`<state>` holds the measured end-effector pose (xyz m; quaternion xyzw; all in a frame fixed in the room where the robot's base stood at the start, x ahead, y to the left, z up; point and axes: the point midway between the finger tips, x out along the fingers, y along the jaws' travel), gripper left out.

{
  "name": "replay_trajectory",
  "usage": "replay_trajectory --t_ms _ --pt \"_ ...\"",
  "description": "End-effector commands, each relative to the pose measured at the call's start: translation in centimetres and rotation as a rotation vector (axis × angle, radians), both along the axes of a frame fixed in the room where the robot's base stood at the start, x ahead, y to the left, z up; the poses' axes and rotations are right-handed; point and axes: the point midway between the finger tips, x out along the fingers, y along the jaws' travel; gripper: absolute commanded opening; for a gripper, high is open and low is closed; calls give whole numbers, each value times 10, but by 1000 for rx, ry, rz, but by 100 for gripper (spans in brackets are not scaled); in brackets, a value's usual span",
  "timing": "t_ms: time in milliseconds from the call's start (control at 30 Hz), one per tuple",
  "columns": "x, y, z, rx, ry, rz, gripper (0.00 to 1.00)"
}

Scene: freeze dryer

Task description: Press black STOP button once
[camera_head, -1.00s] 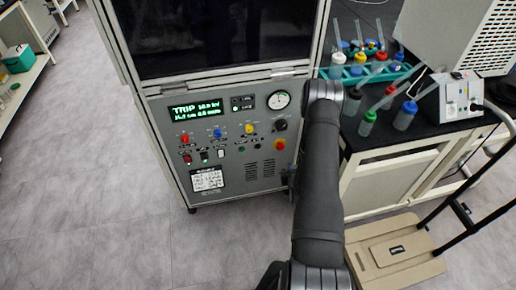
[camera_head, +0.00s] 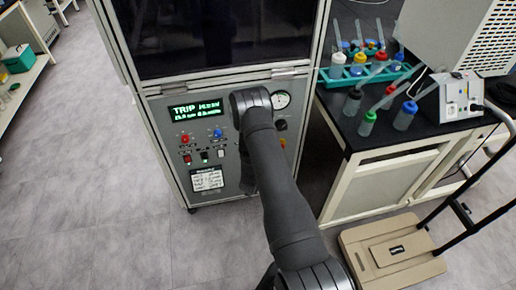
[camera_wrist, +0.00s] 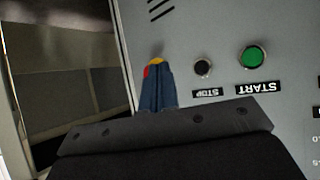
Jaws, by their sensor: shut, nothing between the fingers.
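The black STOP button (camera_wrist: 203,68) shows in the wrist view on the grey panel, above its upside-down STOP label (camera_wrist: 208,92). The green START button (camera_wrist: 252,57) is to its right. My gripper (camera_wrist: 158,80) is shut and empty, its blue-grey fingers to the left of the STOP button in the picture and apart from it. A red and yellow knob (camera_wrist: 155,61) is partly hidden behind the fingertips. In the head view my arm covers the STOP and START buttons; the knob's edge (camera_head: 283,143) shows right of the arm.
The freeze dryer's panel (camera_head: 160,125) carries a lit TRIP display (camera_head: 197,109), a gauge (camera_head: 281,100) and red and blue buttons left of my arm. A bench (camera_head: 345,125) with bottles stands at right. A wooden platform cart (camera_head: 370,235) is on the floor.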

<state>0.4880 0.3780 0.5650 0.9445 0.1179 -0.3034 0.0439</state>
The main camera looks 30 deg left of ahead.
Motion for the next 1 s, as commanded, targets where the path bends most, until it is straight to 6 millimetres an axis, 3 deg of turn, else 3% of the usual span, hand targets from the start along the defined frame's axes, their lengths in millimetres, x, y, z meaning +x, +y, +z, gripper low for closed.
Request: replay_trajectory --t_ms 333,800,1000 --pt "7 6 0 0 -2 1 0" --pt "51 50 0 0 -1 1 0" --pt "61 60 0 0 -1 1 0"
